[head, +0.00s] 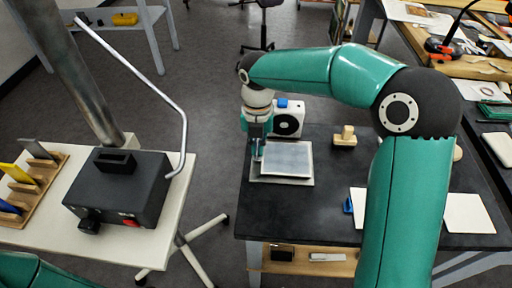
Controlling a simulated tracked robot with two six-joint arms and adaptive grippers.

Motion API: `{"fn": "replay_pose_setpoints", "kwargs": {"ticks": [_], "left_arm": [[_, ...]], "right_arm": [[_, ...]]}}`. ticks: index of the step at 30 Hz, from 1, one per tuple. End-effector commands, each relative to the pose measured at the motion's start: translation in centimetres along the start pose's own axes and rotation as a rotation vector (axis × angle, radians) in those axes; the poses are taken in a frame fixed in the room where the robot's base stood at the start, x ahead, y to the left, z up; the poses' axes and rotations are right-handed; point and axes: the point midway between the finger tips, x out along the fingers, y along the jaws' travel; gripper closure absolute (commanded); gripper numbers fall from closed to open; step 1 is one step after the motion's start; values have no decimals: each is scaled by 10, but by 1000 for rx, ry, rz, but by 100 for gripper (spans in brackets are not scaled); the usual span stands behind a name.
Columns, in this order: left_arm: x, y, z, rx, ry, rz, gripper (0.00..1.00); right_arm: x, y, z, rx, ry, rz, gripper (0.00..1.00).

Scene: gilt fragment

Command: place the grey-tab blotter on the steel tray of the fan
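The fan (288,120) is a white box with a dark round opening and a blue part on top, at the back left of the dark table. In front of it lies a flat grey panel with a pale border, which looks like the steel tray (288,158). My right gripper (258,154) points down at the panel's left edge. Its fingers are too small to tell whether they are open or shut on anything. My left gripper is out of view.
White sheets (467,214) lie at the table's right, partly behind my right arm, with a blue tab (347,205) beside it. A wooden block (345,138) stands behind. A black box (118,185) and a wooden rack (30,180) occupy the left table. The dark table's front-left is clear.

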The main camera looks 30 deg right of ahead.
Motion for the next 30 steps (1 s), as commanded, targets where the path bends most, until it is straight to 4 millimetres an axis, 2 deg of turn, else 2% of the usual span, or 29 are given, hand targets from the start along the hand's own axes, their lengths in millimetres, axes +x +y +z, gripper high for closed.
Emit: {"fn": "replay_pose_setpoints", "kwargs": {"ticks": [2, 12, 13, 17, 26, 30], "left_arm": [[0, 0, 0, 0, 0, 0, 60], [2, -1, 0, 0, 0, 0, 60], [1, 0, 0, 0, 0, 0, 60], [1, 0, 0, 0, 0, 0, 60], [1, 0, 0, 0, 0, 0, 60], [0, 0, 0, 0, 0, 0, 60]], "right_arm": [[6, 0, 0, 0, 0, 0, 100], [9, 0, 0, 0, 0, 0, 100], [8, 0, 0, 0, -1, 0, 92], [7, 0, 0, 0, -1, 0, 70], [7, 0, 0, 0, -1, 1, 69], [0, 0, 1, 0, -3, 2, 69]]}}
